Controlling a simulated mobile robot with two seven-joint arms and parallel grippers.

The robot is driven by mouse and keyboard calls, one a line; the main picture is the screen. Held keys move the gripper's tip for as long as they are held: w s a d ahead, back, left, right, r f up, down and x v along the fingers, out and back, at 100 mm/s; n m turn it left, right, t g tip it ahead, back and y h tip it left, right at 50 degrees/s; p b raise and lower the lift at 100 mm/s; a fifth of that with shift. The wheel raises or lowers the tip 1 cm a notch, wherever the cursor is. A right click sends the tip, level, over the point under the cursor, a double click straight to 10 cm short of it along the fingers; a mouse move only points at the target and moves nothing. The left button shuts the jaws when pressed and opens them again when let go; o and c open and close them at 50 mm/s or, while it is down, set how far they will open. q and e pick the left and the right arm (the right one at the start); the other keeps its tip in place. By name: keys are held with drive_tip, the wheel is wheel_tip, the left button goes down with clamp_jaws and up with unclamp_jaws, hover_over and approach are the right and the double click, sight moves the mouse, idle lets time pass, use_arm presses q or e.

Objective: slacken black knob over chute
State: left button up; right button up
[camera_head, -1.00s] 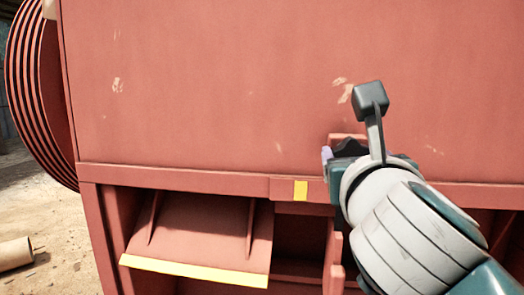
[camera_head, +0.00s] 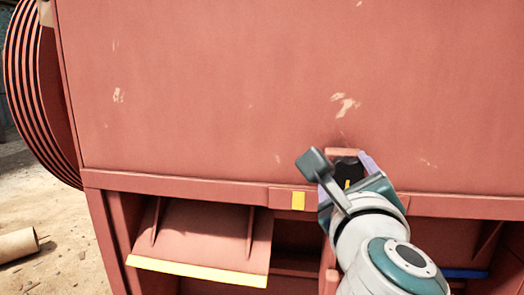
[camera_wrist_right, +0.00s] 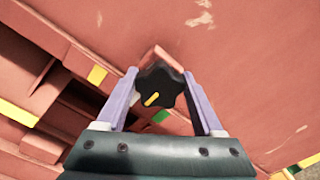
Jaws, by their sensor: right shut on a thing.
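The black lobed knob (camera_head: 347,172) with a yellow pointer line sits on a small red block on the crusher's front, up and to the right of the sloping chute (camera_head: 200,235). In the right wrist view the knob (camera_wrist_right: 160,88) is between the two pale lilac fingers, its pointer slanting to lower left. My right gripper (camera_head: 345,180) is shut on the knob, with its wrist rolled to the left; the wrist view shows the gripper (camera_wrist_right: 160,76) too. My left gripper is not in view.
The red crusher front panel (camera_head: 220,90) fills most of the view. A ribbed wheel (camera_head: 40,95) stands at left; a pipe (camera_head: 17,245) lies on the ground.

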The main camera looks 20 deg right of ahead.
drive_tip(key=n+p, duration=0.2)
drive_tip(key=n, duration=0.1)
drive_tip(key=shift+a+r, duration=0.1)
drive_tip(key=shift+r, duration=0.05)
drive_tip(key=n+p, duration=0.2)
drive_tip(key=n, duration=0.1)
drive_tip(key=shift+n, duration=0.3)
drive_tip(key=n+p, duration=0.1)
drive_tip(key=n, duration=0.1)
drive_tip(key=n+p, duration=0.1)
drive_tip(key=shift+f+n, duration=0.35)
drive_tip(key=shift+n, duration=0.05)
drive_tip(key=shift+f+n, duration=0.1)
drive_tip(key=shift+n, duration=0.3)
drive_tip(key=o, duration=1.4)
drive_tip(key=shift+a+p, duration=0.1)
drive_tip(key=shift+p, duration=0.2)
